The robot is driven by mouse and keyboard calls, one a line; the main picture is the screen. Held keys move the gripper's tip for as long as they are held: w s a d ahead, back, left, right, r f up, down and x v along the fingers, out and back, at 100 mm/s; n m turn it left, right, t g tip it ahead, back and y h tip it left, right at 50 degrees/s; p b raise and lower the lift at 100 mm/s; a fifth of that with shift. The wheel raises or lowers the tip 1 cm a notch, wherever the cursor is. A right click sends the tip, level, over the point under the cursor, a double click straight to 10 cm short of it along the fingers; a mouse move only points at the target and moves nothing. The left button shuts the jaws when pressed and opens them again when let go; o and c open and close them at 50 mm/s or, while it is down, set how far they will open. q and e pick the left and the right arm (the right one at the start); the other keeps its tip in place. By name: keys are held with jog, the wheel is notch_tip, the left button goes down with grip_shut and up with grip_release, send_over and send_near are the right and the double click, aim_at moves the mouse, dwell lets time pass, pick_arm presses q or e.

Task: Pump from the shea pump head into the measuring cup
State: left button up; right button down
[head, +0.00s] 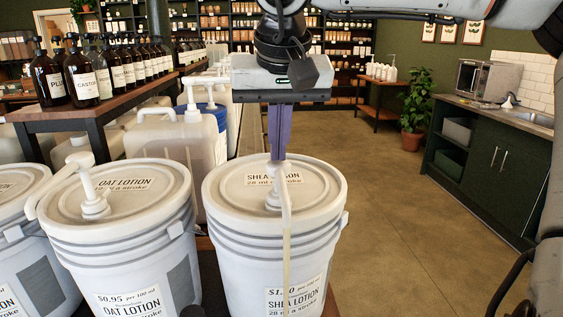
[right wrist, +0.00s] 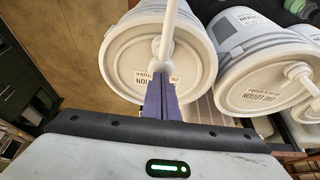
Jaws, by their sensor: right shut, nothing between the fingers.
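The shea lotion bucket (head: 240,215) stands at the front centre, its label reading 28 ml a stroke. My right gripper (head: 279,157) points straight down, shut and empty, its purple fingertips on top of the shea pump head (head: 279,168). The pump head sits low, close to the lid. In the right wrist view the closed fingers (right wrist: 161,77) meet the pump head (right wrist: 162,68), and its white spout (right wrist: 171,30) reaches away. A thin cream strip (head: 287,250), looking like lotion, runs down the bucket's front from the spout and leaves the frame. The measuring cup is not visible. My left gripper is out of view.
The oat lotion bucket (head: 118,235) stands left of the shea bucket, its pump (head: 90,185) raised higher. Another bucket (head: 15,220) is cut off at far left. Jugs (head: 190,140) stand behind, near a shelf of brown bottles (head: 90,75). Floor on the right is open.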

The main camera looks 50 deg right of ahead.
jog(key=shift+f, duration=0.8)
notch_tip(320, 180, up, 3)
jog(key=shift+f+p, duration=0.1)
jog(key=shift+p, duration=1.15)
jog(key=shift+r, duration=1.15)
jog(key=shift+r, duration=2.55)
